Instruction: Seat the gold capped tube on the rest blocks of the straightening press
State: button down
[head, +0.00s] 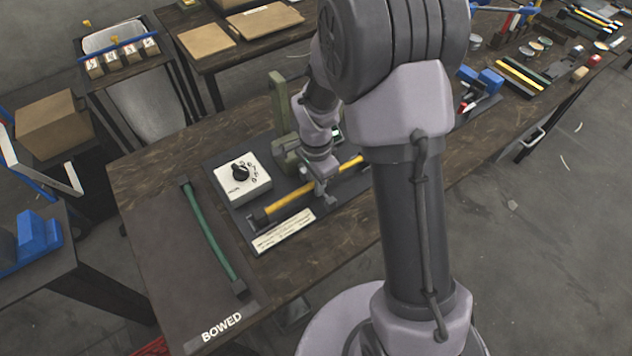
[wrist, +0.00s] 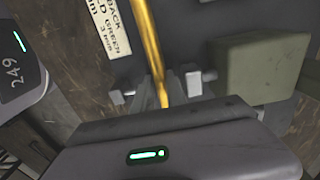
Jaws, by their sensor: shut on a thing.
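The gold tube (head: 290,203) lies slantwise over the dark base plate of the straightening press (head: 284,152), with a dark cap at its lower left end. My gripper (head: 324,190) is shut on the tube near its middle, beside the green press frame. In the wrist view the gold tube (wrist: 149,40) runs down between my gripper's fingers (wrist: 163,92). Small grey blocks (wrist: 117,97) show beside the fingers. I cannot tell whether the tube touches the rest blocks or hangs just above them. Its right end is partly hidden by my arm.
A white dial box (head: 238,178) and a printed label plate (head: 283,231) sit beside the tube. A bowed green tube (head: 208,235) lies on the mat marked BOWED (head: 190,300). More coloured tubes (head: 520,75) lie at the far right.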

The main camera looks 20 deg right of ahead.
jog(key=c, duration=1.3)
grip_release()
notch_tip(320, 180, up, 18)
jog(key=f+p, duration=0.1)
jog(key=p, duration=0.6)
jog(key=s+a+r+n+t, duration=0.1)
jog(key=s+r+n+t, duration=0.1)
jog(key=s, duration=0.4)
jog(key=s+a+r+n+t+y+b, duration=0.1)
jog(key=s+r+n+t, duration=0.1)
jog(key=s+r+n, duration=0.2)
jog(key=s+a+r+n+t+y+b, duration=0.1)
jog(key=s+a+r+n, duration=0.1)
jog(key=s+r+n, duration=0.2)
jog(key=shift+s+r+t, duration=0.2)
jog(key=shift+s+r, duration=0.75)
jog(key=shift+s, duration=0.3)
jog(key=shift+s+r+t, duration=0.2)
jog(key=shift+s+r, duration=0.75)
jog(key=shift+s, duration=0.3)
